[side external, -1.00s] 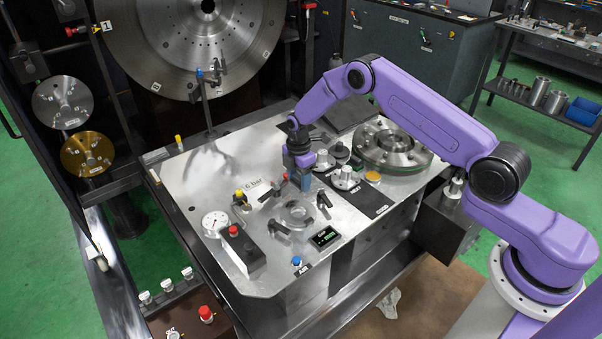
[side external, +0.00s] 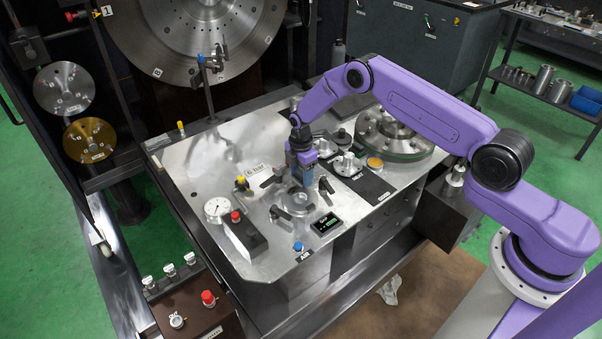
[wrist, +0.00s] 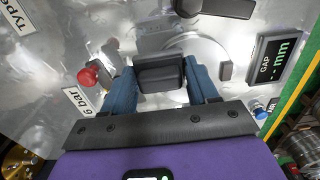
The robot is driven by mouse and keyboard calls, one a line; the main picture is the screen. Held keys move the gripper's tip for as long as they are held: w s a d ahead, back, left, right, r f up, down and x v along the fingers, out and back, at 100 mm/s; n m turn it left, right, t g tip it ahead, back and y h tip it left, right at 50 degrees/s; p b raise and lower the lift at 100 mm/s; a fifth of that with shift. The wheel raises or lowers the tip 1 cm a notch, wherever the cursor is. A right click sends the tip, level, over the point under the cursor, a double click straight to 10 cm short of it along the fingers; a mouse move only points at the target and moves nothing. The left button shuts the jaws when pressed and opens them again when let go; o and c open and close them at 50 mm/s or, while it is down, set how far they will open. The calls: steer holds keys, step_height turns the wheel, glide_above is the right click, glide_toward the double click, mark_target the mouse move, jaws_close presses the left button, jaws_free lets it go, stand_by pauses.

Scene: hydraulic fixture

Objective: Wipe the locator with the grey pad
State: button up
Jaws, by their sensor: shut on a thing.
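The locator (side external: 296,203) is a round metal disc on the fixture's top plate, between dark clamp levers. My gripper (side external: 304,182) points down at the locator's far edge in the side view. In the wrist view its two blue fingers (wrist: 162,82) are shut on the dark grey pad (wrist: 160,75). Part of the locator's round metal face (wrist: 205,58) shows beyond and beside the pad. The pad is over or close to the locator's edge; I cannot tell whether it touches.
Black clamp levers (side external: 327,187) stand close by the locator. A gap display (side external: 326,224), a dial gauge (side external: 217,208) and a dark block with a red button (side external: 243,234) are near. Knobs and a large flanged ring (side external: 394,140) stand to the right.

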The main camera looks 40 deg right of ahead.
mark_target(291, 191)
steer(key=shift+f, duration=1)
stand_by(0.3)
steer(key=shift+a+r, duration=0.1)
steer(key=shift+a, duration=3.45)
steer(key=shift+d, duration=0.1)
steer(key=shift+d, duration=3.5)
